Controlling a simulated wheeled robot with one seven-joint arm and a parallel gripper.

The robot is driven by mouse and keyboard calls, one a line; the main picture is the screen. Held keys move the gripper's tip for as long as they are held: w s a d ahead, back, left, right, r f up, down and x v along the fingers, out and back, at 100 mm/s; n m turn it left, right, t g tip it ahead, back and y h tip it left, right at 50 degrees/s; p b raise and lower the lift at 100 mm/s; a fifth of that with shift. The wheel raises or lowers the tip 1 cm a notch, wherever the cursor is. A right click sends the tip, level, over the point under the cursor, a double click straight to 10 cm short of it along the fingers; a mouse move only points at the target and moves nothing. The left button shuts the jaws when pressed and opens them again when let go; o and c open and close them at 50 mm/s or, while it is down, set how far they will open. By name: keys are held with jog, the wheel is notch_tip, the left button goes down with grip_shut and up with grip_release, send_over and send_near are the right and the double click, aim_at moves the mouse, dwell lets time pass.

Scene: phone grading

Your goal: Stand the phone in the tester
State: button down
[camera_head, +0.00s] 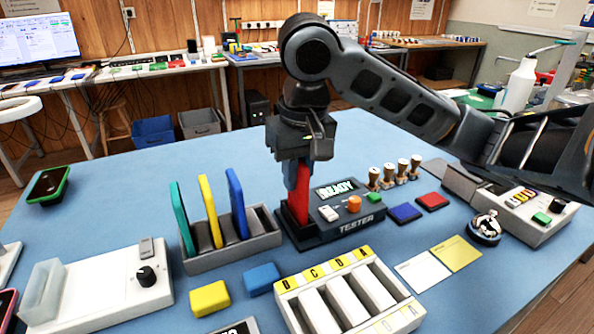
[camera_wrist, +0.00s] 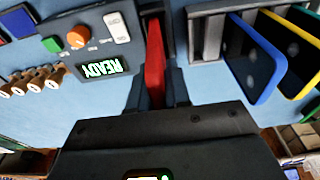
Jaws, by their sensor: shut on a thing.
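A red phone (camera_head: 299,203) stands upright at the left end of the dark tester (camera_head: 350,229). Its lower end is at the tester's slot; I cannot tell how deep it sits. My gripper (camera_head: 298,178) points down and is shut on the phone's upper part, hiding it. In the wrist view, the red phone (camera_wrist: 154,68) shows as a narrow edge between the fingers of my gripper (camera_wrist: 156,88), beside the tester (camera_wrist: 92,50). The tester's display (camera_wrist: 103,64) reads READY. It has an orange knob and a pale button.
A grey rack (camera_head: 240,253) left of the tester holds teal, yellow and blue phones upright. A lettered tray (camera_head: 340,268) stands in front. Wooden-handled stamps (camera_head: 396,172), ink pads (camera_head: 432,201) and a bell (camera_head: 486,228) are to the right. The table behind is clear.

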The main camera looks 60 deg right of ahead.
jog(key=shift+f, duration=0.2)
jog(key=c, duration=0.7)
grip_release()
jog(key=shift+r+p, duration=0.8)
jog(key=shift+p, duration=0.2)
jog(key=shift+r, duration=0.1)
jog(key=shift+r+p, duration=0.6)
jog(key=shift+p, duration=0.3)
jog(key=shift+r, duration=0.1)
